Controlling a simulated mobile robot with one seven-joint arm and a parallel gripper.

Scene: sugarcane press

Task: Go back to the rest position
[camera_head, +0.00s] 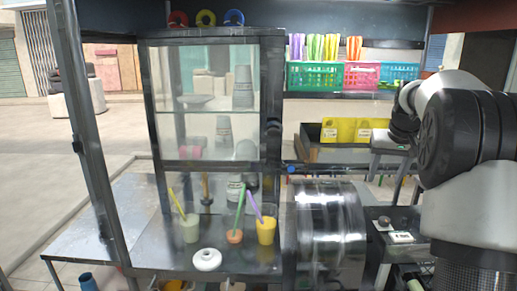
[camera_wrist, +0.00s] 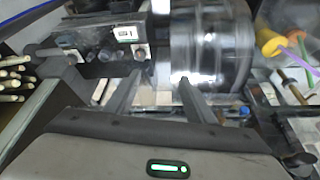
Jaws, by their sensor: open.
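My gripper (camera_wrist: 165,90) shows in the wrist view with its two fingers apart and nothing between them. Beyond the fingers are the shiny metal drum (camera_wrist: 208,45) of the press and a dark control box (camera_wrist: 105,42) with knobs and a small white label. In the head view my arm reaches in from the right edge, and the gripper itself cannot be made out there. The metal drum (camera_head: 328,225) stands at the lower middle of the head view, with the control box (camera_head: 398,232) to its right.
A glass cabinet (camera_head: 215,110) stands left of the drum. Cups with straws, including a yellow one (camera_head: 266,232), and a white ring (camera_head: 207,259) rest on the metal counter (camera_head: 150,258). Colored baskets (camera_head: 315,75) sit on a shelf. Cane sticks (camera_wrist: 12,80) lie left in the wrist view.

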